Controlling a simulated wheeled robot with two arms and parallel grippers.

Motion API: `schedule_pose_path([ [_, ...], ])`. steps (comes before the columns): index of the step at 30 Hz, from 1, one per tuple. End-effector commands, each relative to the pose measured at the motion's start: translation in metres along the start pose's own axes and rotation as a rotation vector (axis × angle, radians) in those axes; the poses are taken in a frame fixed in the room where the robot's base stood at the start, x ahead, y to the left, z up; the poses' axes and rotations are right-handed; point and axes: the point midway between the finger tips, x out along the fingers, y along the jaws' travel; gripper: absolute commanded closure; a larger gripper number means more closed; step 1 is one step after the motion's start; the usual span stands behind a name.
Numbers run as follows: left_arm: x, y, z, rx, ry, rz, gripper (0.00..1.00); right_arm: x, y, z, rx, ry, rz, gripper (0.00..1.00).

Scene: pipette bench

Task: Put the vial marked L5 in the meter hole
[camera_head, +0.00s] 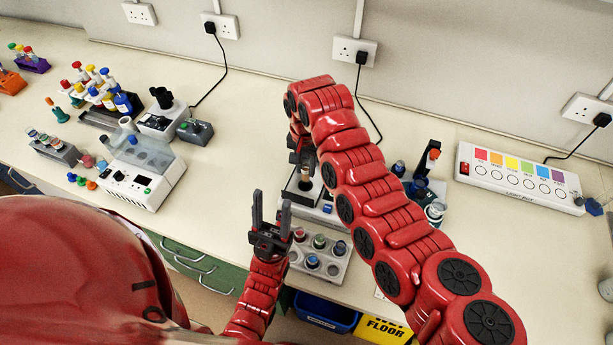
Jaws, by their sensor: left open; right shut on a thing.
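My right gripper (302,158) points down over a white and dark instrument that looks like the meter (325,218). It is shut on a small vial (306,177) with a brownish top, at the meter's upper face. I cannot tell whether the vial is in the hole or just above it, and its marking is not readable. My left gripper (271,200) is open and empty, fingers up, left of a grey vial rack (338,268). The rack holds several vials with dark, green, red and blue tops. My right arm hides part of the meter.
A light box (520,180) with coloured squares lies at the right. Dark-capped bottles (420,188) stand right of my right arm. A white machine (140,170), tube racks (105,95) and small coloured caps are at the left. Bench between machine and meter is clear.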

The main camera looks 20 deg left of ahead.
Motion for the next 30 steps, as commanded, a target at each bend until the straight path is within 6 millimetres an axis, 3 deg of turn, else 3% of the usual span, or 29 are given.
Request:
schedule_pose_path([
  [11,-0.009,0.0,0.002,0.0,0.0,0.0,0.5,0.05,0.0,0.0,-0.002,0.001,0.0,1.0],
  [26,-0.016,0.001,0.003,0.0,0.0,0.0,0.5,0.059,0.0,0.0,-0.002,0.001,-0.001,1.0],
  [27,-0.014,0.001,0.003,0.0,0.0,0.0,0.5,0.058,0.0,0.0,-0.002,0.001,-0.001,0.65],
  [30,-0.014,0.001,0.002,0.0,0.0,0.0,0.5,0.057,0.0,0.0,-0.002,0.001,-0.001,0.47],
])
